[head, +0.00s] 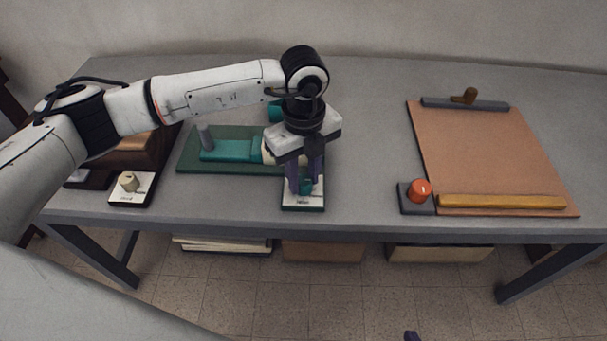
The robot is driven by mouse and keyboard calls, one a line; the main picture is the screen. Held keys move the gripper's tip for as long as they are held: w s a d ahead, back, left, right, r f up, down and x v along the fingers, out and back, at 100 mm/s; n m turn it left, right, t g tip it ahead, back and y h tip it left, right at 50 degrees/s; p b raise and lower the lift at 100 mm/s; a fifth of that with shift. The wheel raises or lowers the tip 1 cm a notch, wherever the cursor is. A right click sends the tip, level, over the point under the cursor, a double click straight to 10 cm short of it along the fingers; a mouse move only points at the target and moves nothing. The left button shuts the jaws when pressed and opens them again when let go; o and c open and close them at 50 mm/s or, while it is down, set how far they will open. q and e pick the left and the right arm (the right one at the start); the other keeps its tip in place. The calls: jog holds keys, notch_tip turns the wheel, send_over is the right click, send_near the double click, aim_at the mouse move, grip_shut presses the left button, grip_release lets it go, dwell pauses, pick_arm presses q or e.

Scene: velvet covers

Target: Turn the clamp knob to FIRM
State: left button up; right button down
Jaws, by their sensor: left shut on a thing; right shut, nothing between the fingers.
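Three knobs stand along the table's front edge. A teal knob (306,187) sits on a small white-faced panel (303,206) in front of the green device. My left gripper (305,188) points down and is shut on this knob, hiding most of it. A beige knob (129,182) sits on a panel at the left, and an orange knob (421,190) on a dark block at the right. The panel lettering is too small to read, so I cannot tell the knob's setting. Only a purple fingertip of my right gripper (411,336) shows at the bottom edge, away from the table.
A green base (187,161) with a teal slide and grey post lies left of my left gripper. A brown device (135,150) stands behind my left arm. A tan board (480,150) with a yellow bar (500,202) lies at the right. The table (365,130) between is clear.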

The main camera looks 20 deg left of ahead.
aim_at(303, 180)
pick_arm(q)
jog(key=shift+r, duration=0.1)
jog(key=o, duration=1.1)
jog(key=shift+c, duration=0.2)
notch_tip(303, 180, up, 10)
jog(key=shift+r+b, duration=0.15)
jog(key=shift+b, duration=0.15)
